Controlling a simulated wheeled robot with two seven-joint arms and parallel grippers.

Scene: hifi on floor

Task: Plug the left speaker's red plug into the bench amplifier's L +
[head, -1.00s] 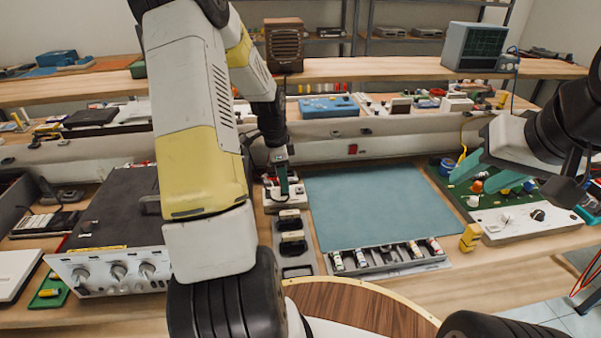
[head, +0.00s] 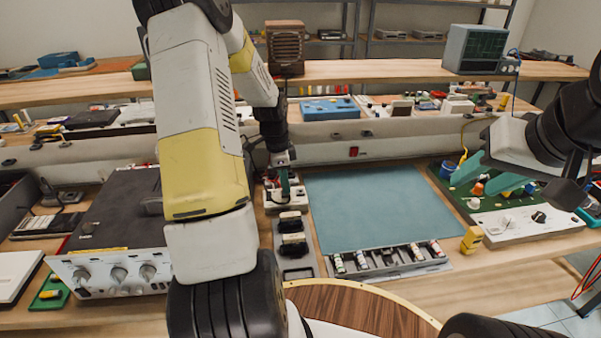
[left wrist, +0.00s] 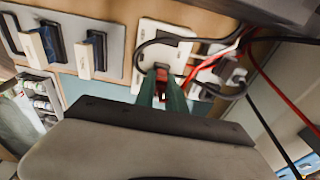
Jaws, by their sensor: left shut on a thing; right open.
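An amplifier with a dark top (head: 112,215) and a silver front with knobs stands at the left of the bench. It is probably the bench amplifier; its terminals and markings cannot be made out. My left gripper (head: 284,190) points down at a small white block (head: 272,206) left of the teal mat. In the left wrist view its green fingers (left wrist: 166,88) are shut on a small red piece, probably the red plug (left wrist: 162,75), at the white block (left wrist: 150,33). Whether the plug touches the block is unclear. My right gripper (head: 488,176) is open over the green board at right.
Red and black cables (left wrist: 270,95) run beside the left fingers. A grey tray (head: 297,272) with dark pieces lies in front of the white block. The teal mat (head: 375,205) is clear; a parts rack (head: 390,262) lies at its front edge. A green board (head: 455,185) stands at right.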

